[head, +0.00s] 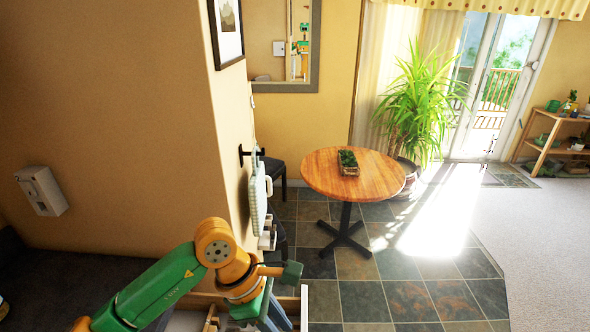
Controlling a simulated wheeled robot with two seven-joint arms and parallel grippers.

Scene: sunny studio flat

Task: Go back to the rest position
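My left arm, green and orange, comes in from the lower left. Its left gripper (278,290) is at the bottom, left of centre, over a light-edged open box or drawer (304,306). One finger with a dark green tip points right. Below it are a green part and a blue-grey piece; I cannot tell whether that piece belongs to the gripper. The gap between the fingers is not clear. My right gripper is not in view.
The wall corner (225,130) stands close beside my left arm, with a hook rack (252,154) and hanging cloth (257,195). A round wooden table (376,180) with a planter (348,163) stands beyond. Carpet (540,240) at the right is clear.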

